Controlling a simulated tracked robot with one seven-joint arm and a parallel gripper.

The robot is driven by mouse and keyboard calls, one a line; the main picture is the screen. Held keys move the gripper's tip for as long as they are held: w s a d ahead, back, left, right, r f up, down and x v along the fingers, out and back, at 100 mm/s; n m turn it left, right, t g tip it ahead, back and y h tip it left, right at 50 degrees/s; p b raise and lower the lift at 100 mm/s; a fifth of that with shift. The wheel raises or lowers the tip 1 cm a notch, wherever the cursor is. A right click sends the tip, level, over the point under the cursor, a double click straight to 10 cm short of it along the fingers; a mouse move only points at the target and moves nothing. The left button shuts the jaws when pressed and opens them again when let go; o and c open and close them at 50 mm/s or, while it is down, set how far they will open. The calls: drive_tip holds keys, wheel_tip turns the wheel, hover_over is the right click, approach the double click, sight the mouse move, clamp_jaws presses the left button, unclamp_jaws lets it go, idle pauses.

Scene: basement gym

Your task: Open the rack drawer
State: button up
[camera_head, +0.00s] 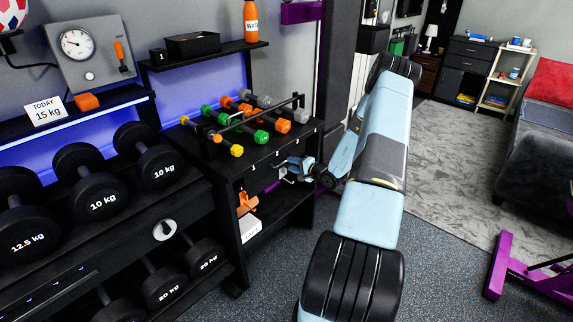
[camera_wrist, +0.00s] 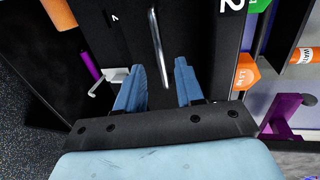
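The black rack (camera_head: 232,165) with small coloured dumbbells on top stands left of my arm. Its drawer front, just under the top, is dark and partly hidden by my gripper; it looks closed. In the wrist view a thin silver bar handle (camera_wrist: 156,40) runs along the dark drawer front (camera_wrist: 190,30). My gripper (camera_head: 290,168) is at the rack's front. In the wrist view my gripper (camera_wrist: 159,68) has its two blue fingers apart, with the handle's near end in the gap between them. Neither finger visibly touches the handle.
An orange object (camera_head: 247,203) and a white box (camera_head: 250,229) sit on the rack's lower shelf. Large black dumbbells (camera_head: 100,190) fill the stand at left. A purple frame (camera_head: 515,267) stands at right. Grey floor (camera_head: 450,270) is open between it and my arm.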

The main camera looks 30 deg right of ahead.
sight(285, 162)
drive_tip(key=shift+x, duration=1.9)
clamp_jaws()
drive_tip(key=shift+s, duration=0.1)
